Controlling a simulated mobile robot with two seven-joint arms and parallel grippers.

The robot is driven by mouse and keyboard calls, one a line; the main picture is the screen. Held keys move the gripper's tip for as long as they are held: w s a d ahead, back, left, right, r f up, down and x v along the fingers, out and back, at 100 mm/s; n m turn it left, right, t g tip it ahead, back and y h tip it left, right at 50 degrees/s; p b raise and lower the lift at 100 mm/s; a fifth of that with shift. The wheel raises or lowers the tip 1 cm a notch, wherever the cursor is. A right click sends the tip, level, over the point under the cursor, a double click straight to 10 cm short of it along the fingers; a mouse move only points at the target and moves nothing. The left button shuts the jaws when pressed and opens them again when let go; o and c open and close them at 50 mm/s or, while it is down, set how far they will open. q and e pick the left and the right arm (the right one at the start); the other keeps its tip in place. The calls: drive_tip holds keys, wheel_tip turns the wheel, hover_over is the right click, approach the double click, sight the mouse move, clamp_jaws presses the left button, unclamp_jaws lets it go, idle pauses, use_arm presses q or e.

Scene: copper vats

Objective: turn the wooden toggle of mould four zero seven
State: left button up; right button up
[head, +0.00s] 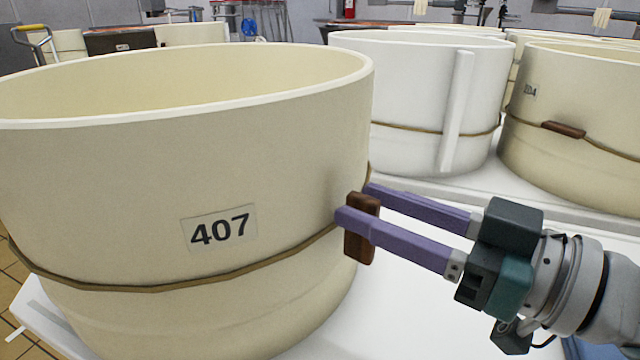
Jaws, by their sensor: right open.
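The mould marked 407 (120,190) is a large cream-coloured open round form filling the left of the head view. Its label (220,230) faces me. A cord (160,287) runs around its lower wall to a brown wooden toggle (360,245) at its right side, which stands roughly upright. My right gripper (354,202) is open, its two purple fingers reaching in from the right at the toggle's upper part. One finger passes in front of the toggle and the other is behind it. I cannot tell whether they touch it. My left gripper is not in view.
A white mould (420,85) with an upright strip stands behind, and another cream mould (580,100) with its own toggle (563,130) is at the right. The white table (400,310) is bare below my right gripper. Tiled floor (15,280) shows at the left.

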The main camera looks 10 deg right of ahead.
drive_tip(key=shift+w, duration=0.1)
clamp_jaws()
idle(0.3)
